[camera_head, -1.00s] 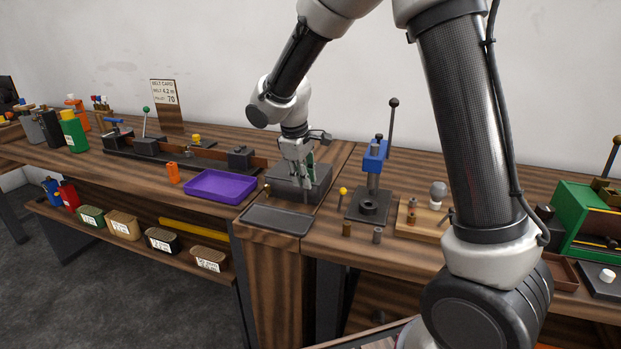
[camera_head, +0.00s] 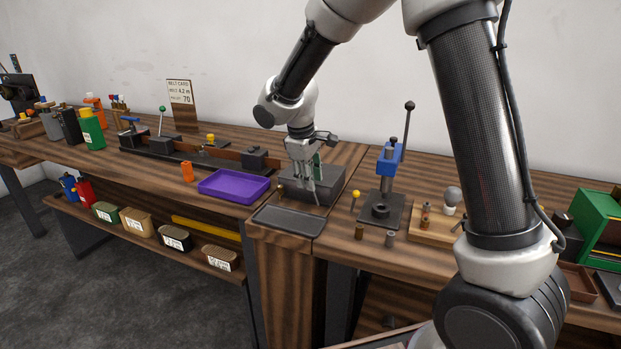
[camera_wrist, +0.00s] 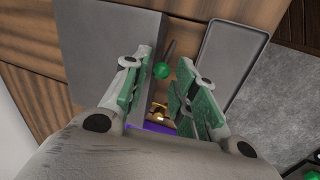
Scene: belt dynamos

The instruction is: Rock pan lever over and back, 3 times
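A small lever with a green ball knob (camera_wrist: 161,70) and a thin dark rod stands beside a grey block in the wrist view. I take it for the pan lever. My gripper (camera_wrist: 156,96) is open, its green-padded fingers on either side of the knob with gaps showing.
A purple tray (camera_head: 234,186) is left of the block. A blue press (camera_head: 388,160) with a tall black lever stands to the right, with a yellow-knobbed pin (camera_head: 356,195) nearer. A brass fitting (camera_wrist: 159,111) sits close to the fingers in the wrist view.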

